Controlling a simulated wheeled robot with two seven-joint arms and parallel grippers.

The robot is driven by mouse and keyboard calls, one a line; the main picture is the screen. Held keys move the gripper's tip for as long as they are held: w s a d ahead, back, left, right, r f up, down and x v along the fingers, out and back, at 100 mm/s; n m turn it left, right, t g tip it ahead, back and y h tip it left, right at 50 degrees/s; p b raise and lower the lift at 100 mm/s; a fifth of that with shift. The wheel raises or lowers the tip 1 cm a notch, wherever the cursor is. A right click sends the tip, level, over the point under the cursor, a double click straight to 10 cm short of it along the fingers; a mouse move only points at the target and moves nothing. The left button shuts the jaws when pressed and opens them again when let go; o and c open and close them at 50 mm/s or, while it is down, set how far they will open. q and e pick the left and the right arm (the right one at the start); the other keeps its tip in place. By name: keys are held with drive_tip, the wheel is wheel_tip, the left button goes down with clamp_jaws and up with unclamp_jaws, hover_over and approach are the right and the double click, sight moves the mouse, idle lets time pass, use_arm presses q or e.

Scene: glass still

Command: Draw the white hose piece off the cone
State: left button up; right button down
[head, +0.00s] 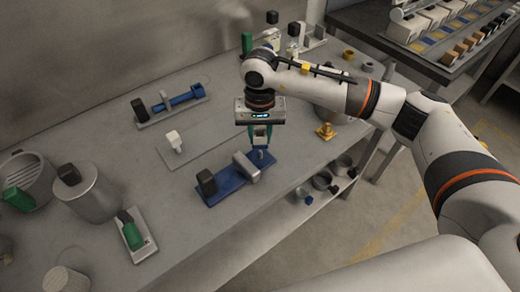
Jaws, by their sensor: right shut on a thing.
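My right gripper (261,143) points down over the right end of a blue base plate (235,187), with its teal fingers close together. It is shut on a small pale piece (261,154), which looks like the white hose piece; the fingers hide most of it. A light grey cylindrical body (246,167) lies on the plate just left of the fingertips. A black block (206,182) stands at the plate's left end. I cannot make out the cone, nor whether the piece still touches it. My left gripper is not in view.
A grey plate with a white fitting (174,141) lies to the left. Behind it is a rack with a blue rod (181,101). A brass fitting (326,131) stands to the right.

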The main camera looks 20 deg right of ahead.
drive_tip(key=shift+r, duration=0.65)
drive_tip(key=shift+r, duration=0.4)
idle(0.4)
drive_tip(key=shift+b, duration=0.5)
